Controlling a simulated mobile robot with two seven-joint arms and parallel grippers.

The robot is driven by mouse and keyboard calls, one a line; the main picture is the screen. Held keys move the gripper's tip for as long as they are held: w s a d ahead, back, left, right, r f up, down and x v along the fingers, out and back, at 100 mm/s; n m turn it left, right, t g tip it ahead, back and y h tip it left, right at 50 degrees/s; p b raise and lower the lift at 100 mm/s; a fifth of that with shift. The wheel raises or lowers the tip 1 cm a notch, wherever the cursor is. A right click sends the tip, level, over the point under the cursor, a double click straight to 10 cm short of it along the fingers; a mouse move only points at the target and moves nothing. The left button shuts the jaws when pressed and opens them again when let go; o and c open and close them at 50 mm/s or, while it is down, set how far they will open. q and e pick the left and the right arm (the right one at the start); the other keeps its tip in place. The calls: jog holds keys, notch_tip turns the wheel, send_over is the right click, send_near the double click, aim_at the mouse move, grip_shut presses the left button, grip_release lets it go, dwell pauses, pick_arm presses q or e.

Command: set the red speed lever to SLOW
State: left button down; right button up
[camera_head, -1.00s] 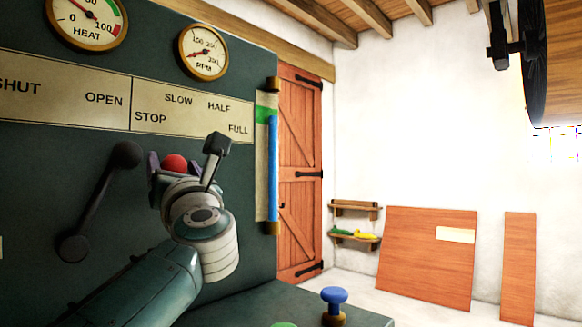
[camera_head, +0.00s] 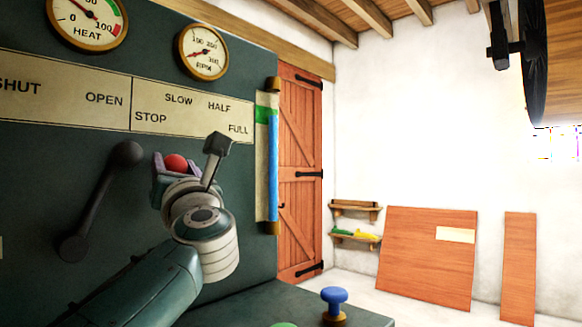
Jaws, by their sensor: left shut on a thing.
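The red speed lever's round knob (camera_head: 176,163) shows below the plate marked STOP, SLOW, HALF and FULL (camera_head: 192,108). It sits under the left part of that plate, between STOP and SLOW. My left gripper (camera_head: 174,165) is shut on the red knob, with a finger on either side. My wrist hides the rest of the lever and its pivot. My right gripper is not in view.
A black lever (camera_head: 101,200) stands to the left under the SHUT and OPEN plate (camera_head: 62,88). A blue button (camera_head: 334,300) rises from the console ledge (camera_head: 290,303). A sight tube (camera_head: 272,165) runs along the panel's right edge.

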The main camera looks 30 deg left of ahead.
pick_arm(q)
jog(key=w+d+r+m+t+h+p, duration=0.1)
jog(key=w+r+m+h+p, duration=0.1)
jog(key=w+m+p, duration=0.3)
jog(key=shift+w+d+r+m+t+h+p, duration=0.3)
jog(key=shift+m+h+p, duration=0.3)
jog(key=shift+p, duration=0.5)
jog(key=shift+c, duration=1.6)
grip_release()
jog(key=shift+d, duration=0.1)
